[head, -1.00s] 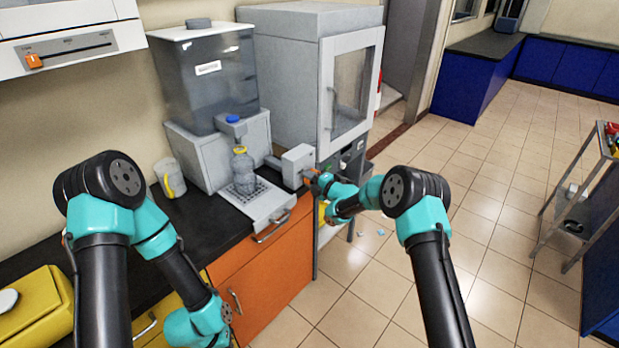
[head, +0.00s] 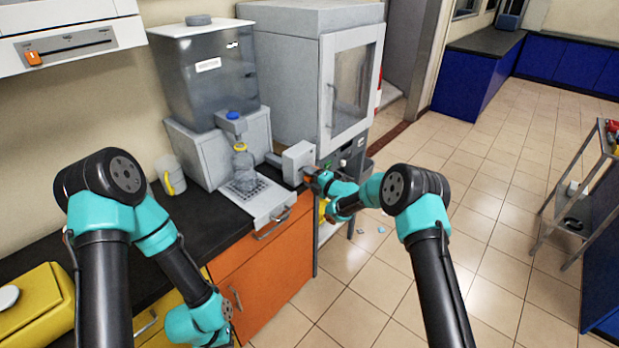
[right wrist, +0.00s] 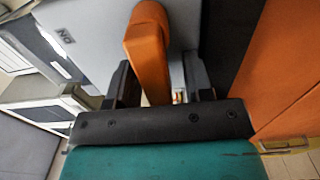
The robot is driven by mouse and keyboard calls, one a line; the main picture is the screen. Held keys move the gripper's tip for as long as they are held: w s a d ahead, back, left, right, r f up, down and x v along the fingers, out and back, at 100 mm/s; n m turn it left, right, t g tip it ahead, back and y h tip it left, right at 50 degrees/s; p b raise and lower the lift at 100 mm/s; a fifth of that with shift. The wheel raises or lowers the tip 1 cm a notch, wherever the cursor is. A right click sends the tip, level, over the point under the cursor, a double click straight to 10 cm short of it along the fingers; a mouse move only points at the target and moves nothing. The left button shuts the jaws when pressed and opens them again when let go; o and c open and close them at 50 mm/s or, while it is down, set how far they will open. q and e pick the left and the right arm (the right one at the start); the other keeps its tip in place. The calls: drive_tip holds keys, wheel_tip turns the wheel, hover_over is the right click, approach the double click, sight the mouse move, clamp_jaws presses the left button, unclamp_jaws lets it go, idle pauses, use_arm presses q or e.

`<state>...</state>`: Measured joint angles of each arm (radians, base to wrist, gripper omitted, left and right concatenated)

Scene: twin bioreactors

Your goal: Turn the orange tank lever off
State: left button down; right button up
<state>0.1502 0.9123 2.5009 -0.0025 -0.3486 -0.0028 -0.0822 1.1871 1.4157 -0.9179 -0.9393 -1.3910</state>
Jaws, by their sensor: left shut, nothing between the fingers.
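The orange lever (right wrist: 148,52) sticks out of a grey housing in the right wrist view, with an "ON" label (right wrist: 66,35) to its left. In the head view the grey lever box (head: 293,161) stands beside the tank's drip tray. My right gripper (right wrist: 158,88) is open, its two dark fingers on either side of the lever, with a gap visible at least on the right. In the head view my right gripper (head: 312,180) is at the box's right side and hides most of the lever. My left arm hangs at the lower left; its fingers are out of view.
A dark tank (head: 205,72) stands behind a clear bottle (head: 243,168) on the drip tray (head: 262,208). A grey cabinet (head: 352,85) stands right of it, and a white jug (head: 170,174) left. A yellow box (head: 35,310) lies lower left.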

drive_tip(key=shift+d, duration=0.1)
drive_tip(key=v, duration=1.7)
drive_tip(key=shift+s, duration=0.2)
drive_tip(key=s+d+f+m+g+h, duration=0.2)
drive_tip(key=s+d+f+m+h, duration=0.15)
drive_tip(key=s+f+m, duration=0.5)
drive_tip(key=s+d+f+m+g+h, duration=0.2)
drive_tip(key=s+f+m+h, duration=0.2)
drive_tip(key=s+f+m, duration=0.4)
drive_tip(key=s+d+f+m+g+h, duration=0.1)
drive_tip(key=s+m+g, duration=0.2)
drive_tip(key=s+m, duration=0.3)
drive_tip(key=s+d+f+m+g+h, duration=0.1)
drive_tip(key=s+m+g, duration=0.3)
drive_tip(key=s, duration=1.2)
drive_tip(key=f+m, duration=0.1)
drive_tip(key=m, duration=0.2)
drive_tip(key=shift+s+d, duration=0.15)
drive_tip(key=shift+s, duration=0.2)
